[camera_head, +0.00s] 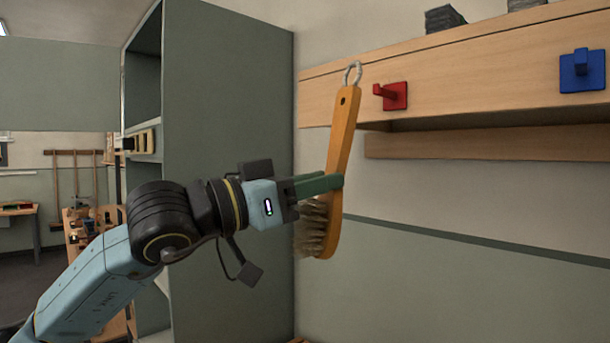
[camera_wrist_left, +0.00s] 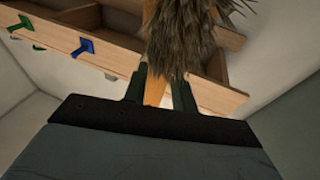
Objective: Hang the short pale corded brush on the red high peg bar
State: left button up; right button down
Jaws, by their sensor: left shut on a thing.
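An orange-yellow wooden brush (camera_head: 342,135) with pale bristles and a loop of cord at its top end stands nearly upright in the head view. My left gripper (camera_head: 338,183) is shut on it at mid-length, with the loop up and the bristles down. In the left wrist view the bristles (camera_wrist_left: 188,35) hide much of the brush, and the left gripper (camera_wrist_left: 158,85) closes around its wood. The red peg (camera_head: 391,94) is on the wooden bar to the right of the brush's upper end, apart from it. My right gripper is not in view.
The wooden bar (camera_head: 450,75) also carries a blue peg (camera_head: 583,70) farther right, with dark blocks (camera_head: 444,18) on top. A tall grey-green cabinet (camera_head: 225,150) stands to the left.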

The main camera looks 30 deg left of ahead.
pick_arm(q)
jog(key=w+d+f+p, duration=0.1)
jog(key=w+d+p, duration=0.1)
jog(key=w, duration=0.5)
jog(key=shift+w+d+f+p, duration=0.2)
jog(key=shift+w+d+p, duration=0.1)
jog(key=shift+w+d, duration=0.05)
dwell(0.4)
dwell(0.5)
jog(key=o, duration=1.1)
jog(key=shift+s, duration=0.1)
jog(key=shift+b+v, duration=2.65)
jog(key=shift+v, duration=0.8)
jog(key=shift+f, duration=0.1)
